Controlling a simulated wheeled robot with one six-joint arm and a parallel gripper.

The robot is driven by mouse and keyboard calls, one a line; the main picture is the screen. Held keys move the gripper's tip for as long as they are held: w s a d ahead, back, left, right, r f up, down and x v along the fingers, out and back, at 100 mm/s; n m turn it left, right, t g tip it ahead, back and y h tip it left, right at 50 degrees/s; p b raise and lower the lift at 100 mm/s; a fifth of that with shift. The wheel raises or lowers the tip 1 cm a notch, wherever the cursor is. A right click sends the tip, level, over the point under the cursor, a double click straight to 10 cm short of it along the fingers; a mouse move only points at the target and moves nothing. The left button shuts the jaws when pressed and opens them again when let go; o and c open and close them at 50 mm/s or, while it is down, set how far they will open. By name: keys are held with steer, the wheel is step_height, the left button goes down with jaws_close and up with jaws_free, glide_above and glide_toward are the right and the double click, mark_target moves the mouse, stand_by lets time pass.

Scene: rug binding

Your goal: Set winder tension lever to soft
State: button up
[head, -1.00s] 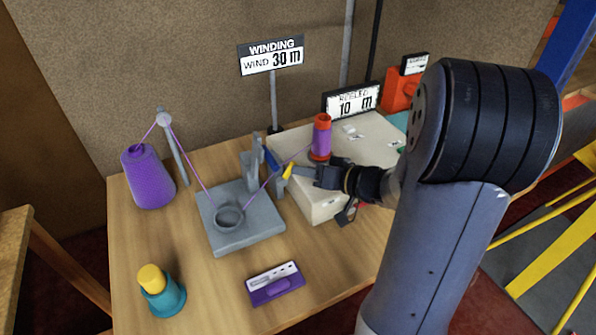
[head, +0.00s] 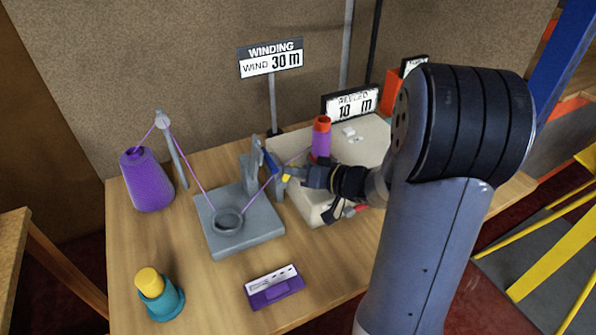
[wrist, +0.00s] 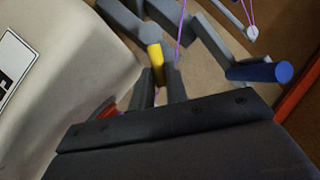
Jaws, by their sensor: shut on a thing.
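The grey winder (head: 240,236) stands on the table, with purple yarn running through its round guide to the purple and red spool (head: 321,140) on the cream housing. A yellow-tipped lever (wrist: 155,58) points from a grey arm toward my gripper (wrist: 161,75). My gripper (head: 302,176) is shut on this yellow tip, which also shows just left of the fingers in the head view (head: 287,178). A second lever with a blue end (wrist: 262,71) lies to the right in the wrist view, apart from the fingers. I see no readable soft mark.
The cream housing (head: 362,150) stands close behind my gripper, with a counter sign (head: 351,104) reading 10 m. A purple yarn cone (head: 147,180), a teal and yellow object (head: 157,294) and a purple-white card holder (head: 275,287) stand on the table.

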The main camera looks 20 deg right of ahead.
jaws_close()
steer(key=shift+a+r+n+h+p, duration=0.3)
steer(key=shift+r+p, duration=0.15)
steer(key=shift+p, duration=0.45)
steer(key=shift+s+a+r+n+h+p, duration=0.1)
steer(key=shift+s+a+n+h+p, duration=0.1)
steer(key=shift+a+n+h+p, duration=0.7)
steer(key=shift+d, duration=0.25)
steer(key=o, duration=0.7)
jaws_free()
